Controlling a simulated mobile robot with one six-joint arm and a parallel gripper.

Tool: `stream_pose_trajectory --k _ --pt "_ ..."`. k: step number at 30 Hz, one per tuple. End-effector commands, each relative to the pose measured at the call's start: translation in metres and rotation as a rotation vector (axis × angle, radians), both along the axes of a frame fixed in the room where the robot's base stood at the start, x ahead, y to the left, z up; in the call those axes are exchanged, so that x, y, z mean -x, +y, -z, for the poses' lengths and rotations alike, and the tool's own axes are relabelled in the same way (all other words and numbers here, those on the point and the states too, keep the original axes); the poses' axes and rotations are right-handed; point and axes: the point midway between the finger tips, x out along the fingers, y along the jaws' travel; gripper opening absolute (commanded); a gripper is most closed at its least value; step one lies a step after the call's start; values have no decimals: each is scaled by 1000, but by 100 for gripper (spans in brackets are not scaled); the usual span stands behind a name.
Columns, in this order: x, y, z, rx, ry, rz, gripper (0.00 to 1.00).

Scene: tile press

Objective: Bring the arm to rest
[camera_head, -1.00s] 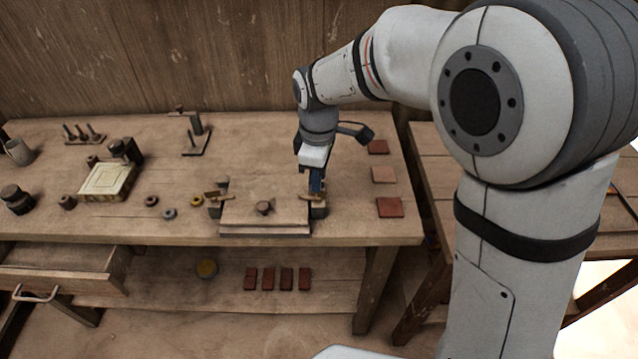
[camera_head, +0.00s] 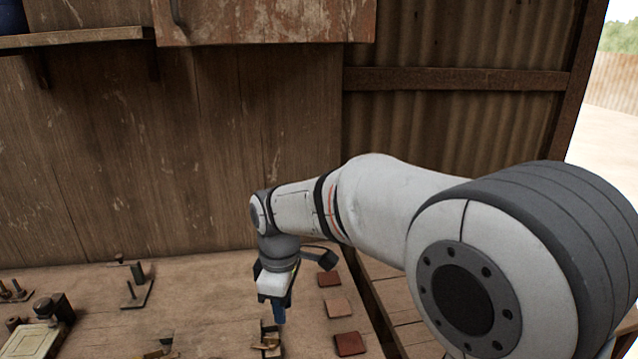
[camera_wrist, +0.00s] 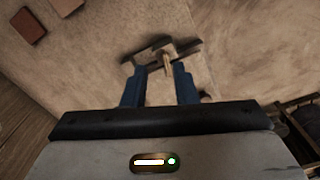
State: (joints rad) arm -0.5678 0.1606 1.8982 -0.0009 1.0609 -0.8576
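My arm reaches out to the left over the workbench in the head view, bent at the elbow and wrist. My gripper (camera_head: 277,312) points down just above a small clamp with a brass-coloured handle (camera_head: 268,341) near the front of the bench. In the wrist view my gripper's two blue fingers (camera_wrist: 160,88) stand apart with nothing held between them. The clamp's handle and dark bar (camera_wrist: 167,60) lie beyond the fingertips, apparently not gripped. The exact height above the clamp is hard to tell.
Three square tiles lie right of the gripper: red-brown (camera_head: 329,279), pinkish (camera_head: 339,307) and dark red (camera_head: 349,343). A metal stand (camera_head: 137,287) and a cream block (camera_head: 30,342) are on the left. The wooden wall (camera_head: 200,160) rises behind, with a cabinet (camera_head: 265,20) above.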

Motion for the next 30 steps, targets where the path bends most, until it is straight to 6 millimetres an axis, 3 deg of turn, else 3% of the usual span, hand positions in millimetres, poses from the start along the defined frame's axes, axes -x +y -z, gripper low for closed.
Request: stream_pose_trajectory --k 5,9,15,21,30 --pt "21 -90 -21 -41 -54 394 26" --pt "53 -154 -26 -79 -96 737 26" --pt "105 -217 -19 -135 -151 1163 26" --pt "134 -241 -9 -169 -179 1385 26" --pt "138 -244 -7 -173 -182 1420 26"
